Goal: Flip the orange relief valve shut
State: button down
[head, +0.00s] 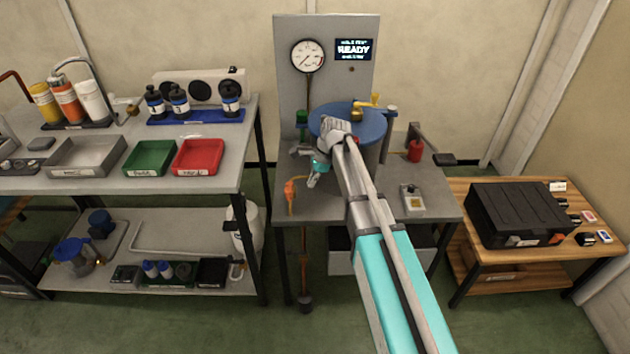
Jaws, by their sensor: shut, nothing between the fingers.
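The orange relief valve (290,190) is at the front left of the grey bench, with a pipe running down below the bench edge. Its lever looks upright, with a short part bending right at the top; its exact setting is too small to tell. My gripper (312,181) is just right of the valve, shut and empty, pointing down. I see a small gap between the fingertips and the valve. The blue-topped cylinder (368,122) stands behind my arm, which hides part of it.
A yellow handle (374,100) sits on the cylinder's lid. A gauge (307,56) and a screen reading READY (354,49) are on the back panel.

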aim_at(289, 188)
jog(key=shift+s+a+f, duration=0.1)
jog(key=shift+s+a, duration=0.1)
jog(key=shift+a, duration=0.5)
jog(key=shift+s+a+f, duration=0.1)
jog(key=shift+s+a, duration=0.05)
jog(key=shift+a, duration=0.5)
jog(key=shift+s+a+f, duration=0.1)
jog(key=shift+s+a, duration=0.1)
jog(key=shift+a, duration=0.5)
jog(key=shift+d, duration=0.15)
